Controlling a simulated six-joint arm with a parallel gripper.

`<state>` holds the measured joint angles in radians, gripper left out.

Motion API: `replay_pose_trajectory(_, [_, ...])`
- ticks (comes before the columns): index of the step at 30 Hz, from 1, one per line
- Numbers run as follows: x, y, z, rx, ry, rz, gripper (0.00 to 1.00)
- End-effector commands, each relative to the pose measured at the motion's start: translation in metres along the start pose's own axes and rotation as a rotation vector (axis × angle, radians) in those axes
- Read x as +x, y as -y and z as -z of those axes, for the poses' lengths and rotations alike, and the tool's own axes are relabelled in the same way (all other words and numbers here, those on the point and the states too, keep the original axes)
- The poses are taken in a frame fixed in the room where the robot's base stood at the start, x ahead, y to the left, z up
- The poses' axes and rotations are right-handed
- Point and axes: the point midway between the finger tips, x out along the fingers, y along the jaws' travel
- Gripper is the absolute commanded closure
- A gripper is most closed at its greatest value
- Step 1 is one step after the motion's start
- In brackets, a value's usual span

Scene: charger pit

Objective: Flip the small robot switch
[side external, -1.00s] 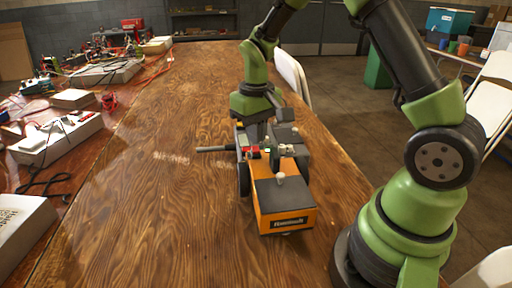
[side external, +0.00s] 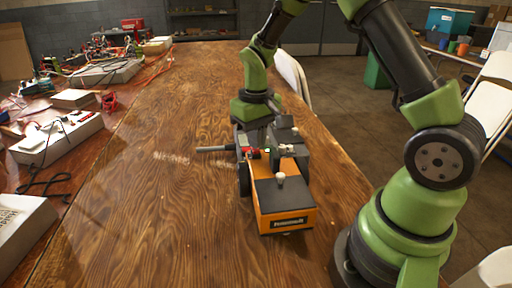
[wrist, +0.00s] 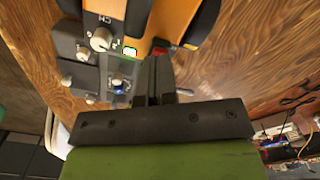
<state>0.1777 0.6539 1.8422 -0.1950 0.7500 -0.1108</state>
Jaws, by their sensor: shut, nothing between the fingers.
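The small robot (side external: 285,198), orange with a dark top, stands on the wooden table. The wrist view shows its control panel (wrist: 88,68) from above, with a silver knob (wrist: 101,40), small toggles and a blue-tipped control (wrist: 118,83). A small white rocker with a green glow (wrist: 130,52) and a red part (wrist: 160,49) lie just beyond my fingertips. My gripper (wrist: 153,65) is shut and empty, pointing down over the panel; it also shows in the side view (side external: 258,146). I cannot tell whether its tips touch the panel.
A dark rod (side external: 214,149) sticks out left from the small robot. The wooden table (side external: 150,200) is clear to the left and behind. A cluttered red-brown table (side external: 90,140) with boxes and cables stands at the left. White chairs (side external: 292,75) stand beyond the right edge.

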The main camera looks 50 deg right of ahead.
Motion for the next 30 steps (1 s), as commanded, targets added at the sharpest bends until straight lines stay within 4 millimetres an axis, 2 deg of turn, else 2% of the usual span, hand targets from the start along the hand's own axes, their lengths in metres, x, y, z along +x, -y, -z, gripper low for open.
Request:
replay_pose_trajectory(24, [0.012,0.0,0.0,0.002,0.001,0.0,1.0])
replay_pose_trajectory(30, [0.004,0.0,0.0,0.0,-0.002,0.0,1.0])
